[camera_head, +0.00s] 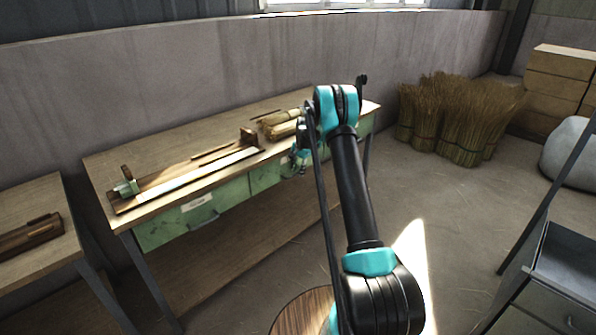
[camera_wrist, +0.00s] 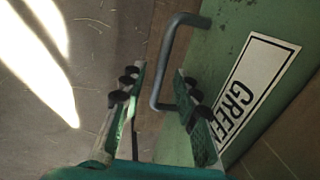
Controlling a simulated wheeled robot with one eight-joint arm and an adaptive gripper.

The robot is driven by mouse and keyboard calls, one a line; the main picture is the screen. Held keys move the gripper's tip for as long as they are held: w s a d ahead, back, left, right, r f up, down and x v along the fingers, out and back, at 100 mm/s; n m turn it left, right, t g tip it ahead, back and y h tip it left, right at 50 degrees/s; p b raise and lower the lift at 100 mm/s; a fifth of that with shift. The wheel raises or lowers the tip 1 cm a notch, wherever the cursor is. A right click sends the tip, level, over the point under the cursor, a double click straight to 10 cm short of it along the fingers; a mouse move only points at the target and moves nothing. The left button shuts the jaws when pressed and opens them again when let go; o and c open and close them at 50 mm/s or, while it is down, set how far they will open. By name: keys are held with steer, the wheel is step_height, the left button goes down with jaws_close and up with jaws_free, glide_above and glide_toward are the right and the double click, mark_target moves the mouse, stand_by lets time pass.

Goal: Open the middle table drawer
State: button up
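The wooden work table (camera_head: 130,150) has a row of green drawers along its front. The middle drawer (camera_head: 265,177) looks shut, and its right part is hidden behind my arm. My gripper (camera_head: 298,162) is low at the table front there. In the wrist view a green drawer front (camera_wrist: 228,45) has a grey bar handle (camera_wrist: 167,60) and a white label (camera_wrist: 258,85) reading "GREE", partly covered. My gripper (camera_wrist: 160,75) is open, with one finger on each side of the handle bar. I cannot tell whether either finger touches it.
A wooden clamp fixture (camera_head: 185,180) and a straw bundle (camera_head: 280,122) lie on the table top. Another table (camera_head: 30,190) stands at left. Straw bundles (camera_head: 465,115) stand on the floor behind. A metal cabinet (camera_head: 560,270) is at right. The floor before the table looks mostly clear.

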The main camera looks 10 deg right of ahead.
jaws_close()
steer(key=shift+s+d, duration=0.1)
stand_by(0.3)
steer(key=s+d, duration=0.7)
steer(key=s, duration=0.3)
steer(key=s+d, duration=0.8)
steer(key=s, duration=0.3)
steer(key=shift+d, duration=0.15)
jaws_free()
step_height(320, 180, up, 12)
steer(key=s+d, duration=0.1)
steer(key=s, duration=0.1)
steer(key=shift+d, duration=0.2)
